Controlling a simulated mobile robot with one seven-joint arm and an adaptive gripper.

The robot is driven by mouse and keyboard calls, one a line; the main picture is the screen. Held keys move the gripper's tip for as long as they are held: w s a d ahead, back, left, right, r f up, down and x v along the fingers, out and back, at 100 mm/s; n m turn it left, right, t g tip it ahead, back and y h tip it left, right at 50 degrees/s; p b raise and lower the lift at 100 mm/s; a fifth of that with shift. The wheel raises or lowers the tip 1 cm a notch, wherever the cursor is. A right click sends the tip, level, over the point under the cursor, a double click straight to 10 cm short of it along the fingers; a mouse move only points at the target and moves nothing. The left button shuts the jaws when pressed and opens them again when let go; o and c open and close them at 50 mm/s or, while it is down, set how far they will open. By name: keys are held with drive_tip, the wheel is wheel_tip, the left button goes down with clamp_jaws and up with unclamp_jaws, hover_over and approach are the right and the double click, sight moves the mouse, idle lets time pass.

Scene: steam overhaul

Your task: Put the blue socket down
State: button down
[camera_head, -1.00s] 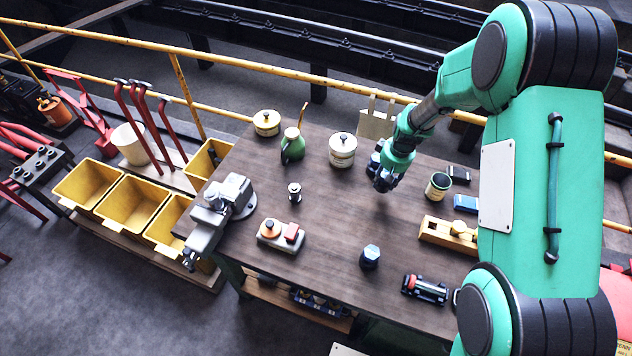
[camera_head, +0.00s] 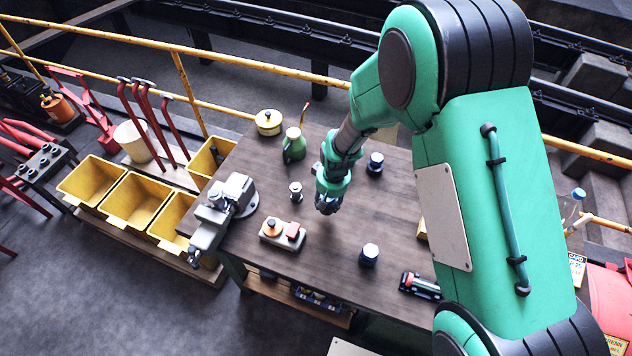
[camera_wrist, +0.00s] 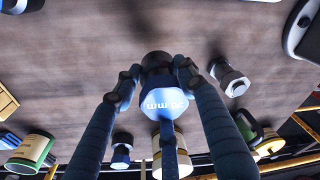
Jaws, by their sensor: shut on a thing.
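My gripper (camera_head: 327,207) is over the middle of the workbench (camera_head: 345,232). In the wrist view its fingers (camera_wrist: 160,80) are closed around the blue socket (camera_wrist: 163,102), with its lettered, blue-lit face showing. The socket is held above the bench top and cannot be made out in the head view. A plain metal socket (camera_head: 296,191) stands just left of my gripper; it also shows in the wrist view (camera_wrist: 232,79).
A small tray with orange and red parts (camera_head: 282,233) lies front left of my gripper. A vise (camera_head: 222,208) is at the bench's left edge. A green oil can (camera_head: 294,145) and a cream pot (camera_head: 268,122) stand at the back. Bare wood lies between tray and front socket.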

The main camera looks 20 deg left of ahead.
drive_tip(key=shift+w, duration=0.1)
drive_tip(key=w+a, duration=0.3)
drive_tip(key=w, duration=0.1)
drive_tip(key=w+a+f+p, duration=0.1)
drive_tip(key=w+a, duration=0.2)
drive_tip(key=w, duration=0.1)
drive_tip(key=w+a, duration=0.3)
drive_tip(key=w, duration=0.2)
drive_tip(key=shift+a+f+p, duration=0.15)
drive_tip(key=shift+f+p, duration=0.05)
drive_tip(key=shift+p, duration=0.15)
drive_tip(key=shift+f, duration=0.15)
drive_tip(key=shift+f+p, duration=0.3)
drive_tip(key=shift+f, duration=1.3)
drive_tip(key=shift+f, duration=0.15)
drive_tip(key=c, duration=1)
unclamp_jaws()
drive_tip(key=shift+c, duration=0.2)
